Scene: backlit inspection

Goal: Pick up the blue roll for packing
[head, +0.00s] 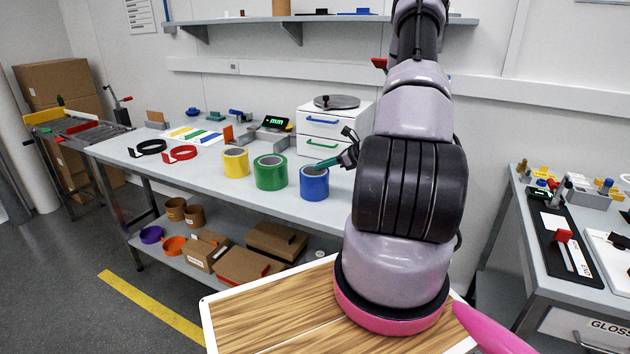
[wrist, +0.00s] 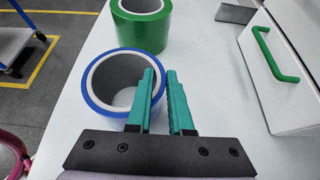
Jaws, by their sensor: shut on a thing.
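The blue roll (head: 314,186) stands upright at the right end of a row of rolls on the grey bench. In the wrist view the blue roll (wrist: 95,97) shows its blue rim, white core edge and grey inside. In the wrist view the teal fingers of my gripper (wrist: 161,72) straddle the roll's wall, the left one inside the hollow and the right one outside. They are shut on that wall. No clear gap shows under the roll.
A green roll (head: 271,172) stands close to its left, then a yellow roll (head: 236,163). A white drawer unit (head: 321,126) with a green handle stands behind. A wood-topped tray (head: 270,308) is in front of the bench.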

